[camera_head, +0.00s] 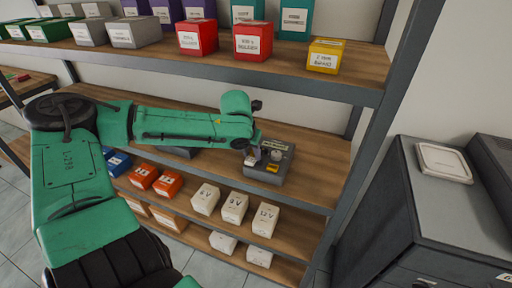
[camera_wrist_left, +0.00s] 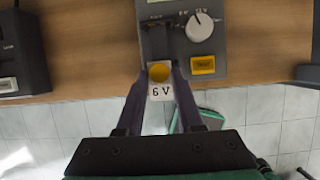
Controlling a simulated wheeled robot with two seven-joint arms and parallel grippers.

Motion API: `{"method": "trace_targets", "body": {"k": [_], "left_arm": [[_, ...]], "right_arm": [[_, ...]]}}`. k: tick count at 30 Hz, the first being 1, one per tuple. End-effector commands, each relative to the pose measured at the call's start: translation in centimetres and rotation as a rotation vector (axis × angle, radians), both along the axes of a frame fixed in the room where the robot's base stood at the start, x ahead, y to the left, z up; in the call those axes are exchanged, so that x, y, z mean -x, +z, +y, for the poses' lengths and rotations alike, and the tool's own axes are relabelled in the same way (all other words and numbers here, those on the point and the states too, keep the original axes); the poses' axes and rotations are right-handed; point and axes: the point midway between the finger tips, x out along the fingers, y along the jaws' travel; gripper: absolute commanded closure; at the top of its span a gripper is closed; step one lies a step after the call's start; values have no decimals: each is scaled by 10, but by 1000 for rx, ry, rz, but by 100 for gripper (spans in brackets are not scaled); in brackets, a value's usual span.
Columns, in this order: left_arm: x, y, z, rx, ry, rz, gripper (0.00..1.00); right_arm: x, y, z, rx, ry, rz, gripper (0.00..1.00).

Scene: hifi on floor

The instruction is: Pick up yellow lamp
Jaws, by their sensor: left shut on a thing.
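The yellow lamp (camera_wrist_left: 159,73) shows in the left wrist view as a round yellow top on a small white block marked 6 V. It is between the two fingers of my left gripper (camera_wrist_left: 159,84), which is shut on it. In the head view my left gripper (camera_head: 251,157) is over the middle shelf, at the left side of a grey device (camera_head: 284,170). The lamp is at the near edge of this device (camera_wrist_left: 181,62) in the wrist view; I cannot tell if they touch. My right gripper is not in view.
The device has a white dial (camera_wrist_left: 199,27) and a yellow rectangular part (camera_wrist_left: 203,65). Orange boxes (camera_head: 168,184) and white boxes (camera_head: 235,208) stand on the shelf below. Above is a shelf with a yellow box (camera_head: 325,56). A dark cabinet (camera_head: 440,220) stands at the right.

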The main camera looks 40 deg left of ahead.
Motion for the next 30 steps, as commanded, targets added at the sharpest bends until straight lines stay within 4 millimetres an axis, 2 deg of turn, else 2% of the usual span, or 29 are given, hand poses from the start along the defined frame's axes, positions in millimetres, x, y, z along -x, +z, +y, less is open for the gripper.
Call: {"method": "trace_targets", "body": {"k": [1,3,11,17,19,25,27,30], "left_arm": [[5,7,-2,8,1,-3,100],[10,7,0,6,3,2,100],[24,7,-9,5,2,-2,100],[46,3,-18,5,-3,7,100],[56,3,-19,6,3,7,100],[103,-2,-34,5,6,3,100],[113,8,-37,2,4,6,100],[121,5,-40,1,2,3,100]], "right_arm": [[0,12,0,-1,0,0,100],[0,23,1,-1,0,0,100],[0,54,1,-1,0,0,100],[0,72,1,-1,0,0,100],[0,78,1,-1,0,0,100],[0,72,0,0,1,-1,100],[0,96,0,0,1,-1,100],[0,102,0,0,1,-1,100]]}}
